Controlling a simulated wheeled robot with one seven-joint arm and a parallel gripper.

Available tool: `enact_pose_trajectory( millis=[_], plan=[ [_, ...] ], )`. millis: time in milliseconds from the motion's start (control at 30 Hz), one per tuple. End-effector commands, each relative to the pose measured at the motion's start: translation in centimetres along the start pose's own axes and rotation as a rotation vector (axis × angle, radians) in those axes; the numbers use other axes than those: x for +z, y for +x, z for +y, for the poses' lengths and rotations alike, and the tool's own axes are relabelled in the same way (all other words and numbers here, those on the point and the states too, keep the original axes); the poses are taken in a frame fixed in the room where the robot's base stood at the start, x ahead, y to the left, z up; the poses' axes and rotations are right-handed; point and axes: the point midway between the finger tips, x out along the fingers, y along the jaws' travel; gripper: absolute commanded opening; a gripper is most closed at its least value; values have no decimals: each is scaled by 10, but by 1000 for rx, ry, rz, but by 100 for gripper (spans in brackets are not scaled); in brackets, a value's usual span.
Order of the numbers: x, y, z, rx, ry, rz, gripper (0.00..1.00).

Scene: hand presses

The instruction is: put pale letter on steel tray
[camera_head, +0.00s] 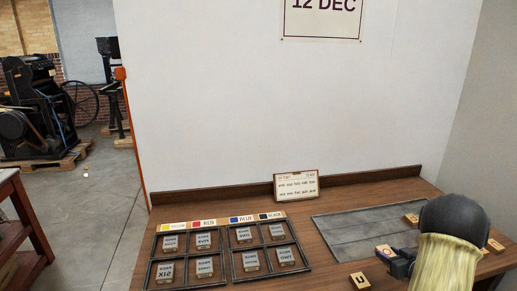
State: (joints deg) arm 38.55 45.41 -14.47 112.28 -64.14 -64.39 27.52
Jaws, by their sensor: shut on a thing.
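The steel tray (345,228) is a flat dark grey plate lying at the right of the wooden table. My gripper (389,257) reaches in from the right over the tray's front right part, with its jaws shut on a small pale letter block (384,249). The mark on the block's face is too small to read. I cannot tell whether the block touches the tray or is held above it. My wrist and forearm hide the tray's right part.
One letter block (411,219) lies at the tray's far right. Another, marked U (360,281), lies in front of the tray, and one more (495,245) is right of my arm. Framed racks (236,268) of grey blocks stand left. A card (297,186) stands at the back.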

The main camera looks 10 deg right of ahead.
Motion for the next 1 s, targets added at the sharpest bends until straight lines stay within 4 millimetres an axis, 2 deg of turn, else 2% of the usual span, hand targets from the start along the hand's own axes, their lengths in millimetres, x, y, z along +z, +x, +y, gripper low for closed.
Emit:
enact_pose_trajectory(
  millis=[167, 400, 533, 767, 900, 1000],
  plan=[
    [-7, 26, -42, -17, -2, -3, 18],
    [-7, 65, -128, -8, 2, -5, 18],
    [-1, 77, -174, 10, 9, -7, 18],
    [21, 78, -254, 51, 25, -10, 18],
    [40, 64, -299, 77, 34, -12, 18],
    [50, 54, -317, 90, 37, -7, 18]
  ],
)
